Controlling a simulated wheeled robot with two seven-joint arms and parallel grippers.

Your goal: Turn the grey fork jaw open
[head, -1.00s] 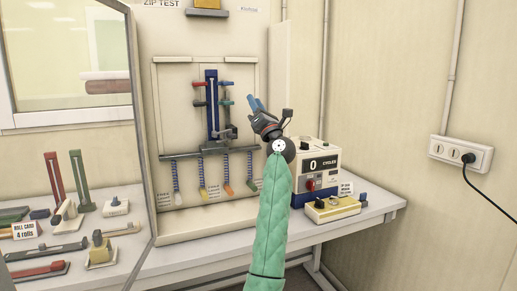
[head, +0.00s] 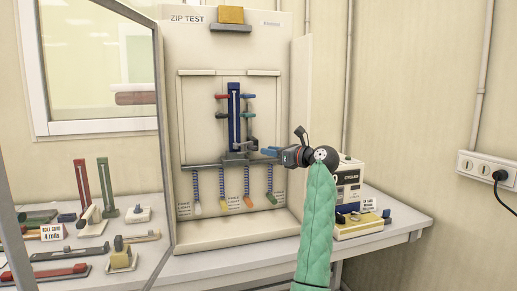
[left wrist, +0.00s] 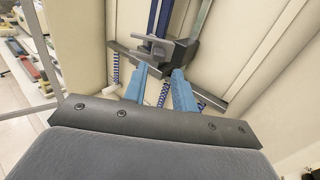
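The grey fork jaw (head: 242,146) sits low on the blue upright column (head: 234,112) of the zip test rig, just above the grey crossbar (head: 215,163). In the left wrist view the grey jaw (left wrist: 155,45) lies just beyond my fingertips, with a darker grey block to its right. My left gripper (head: 267,151) is to the right of the jaw, its blue fingers pointing left at it. In the left wrist view the fingers of my left gripper (left wrist: 160,71) are spread, with nothing clearly held between them. Contact with the jaw cannot be told. My right gripper is not in view.
Red, blue and green levers flank the column. Several striped cords (head: 222,184) hang below the crossbar. Loose tools lie left of the glass panel's frame (head: 164,130).

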